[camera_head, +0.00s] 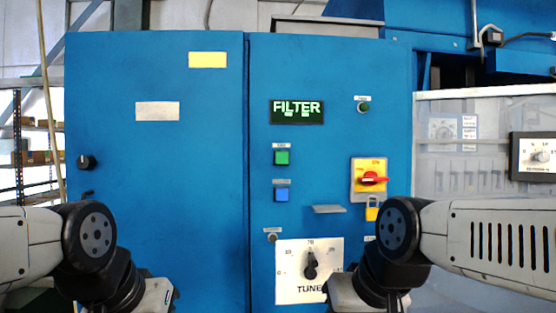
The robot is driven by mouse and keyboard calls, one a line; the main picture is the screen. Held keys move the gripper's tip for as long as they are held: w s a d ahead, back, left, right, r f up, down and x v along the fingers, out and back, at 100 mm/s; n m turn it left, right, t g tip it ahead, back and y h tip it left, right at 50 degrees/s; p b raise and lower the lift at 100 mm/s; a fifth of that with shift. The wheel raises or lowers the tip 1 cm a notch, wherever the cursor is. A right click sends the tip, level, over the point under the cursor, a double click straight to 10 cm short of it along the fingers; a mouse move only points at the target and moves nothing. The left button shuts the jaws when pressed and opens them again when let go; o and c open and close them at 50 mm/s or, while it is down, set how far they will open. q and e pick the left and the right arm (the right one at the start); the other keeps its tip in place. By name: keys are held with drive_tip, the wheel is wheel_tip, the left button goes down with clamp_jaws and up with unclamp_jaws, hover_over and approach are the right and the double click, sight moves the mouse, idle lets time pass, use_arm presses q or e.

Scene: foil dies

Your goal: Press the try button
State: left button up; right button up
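A blue control cabinet (220,220) stands in front of me. Links of my two arms show at the lower left and lower right, but the grippers are below the picture. Nothing covers either button.
A "TUNE" dial (310,265) sits low on the door, partly behind my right arm. A red rotary switch (371,180) on a yellow plate, a yellow padlock (372,209), a small grey ledge (328,209) and a round green lamp or button (364,107) are nearby.

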clamp_jaws()
idle(1.5)
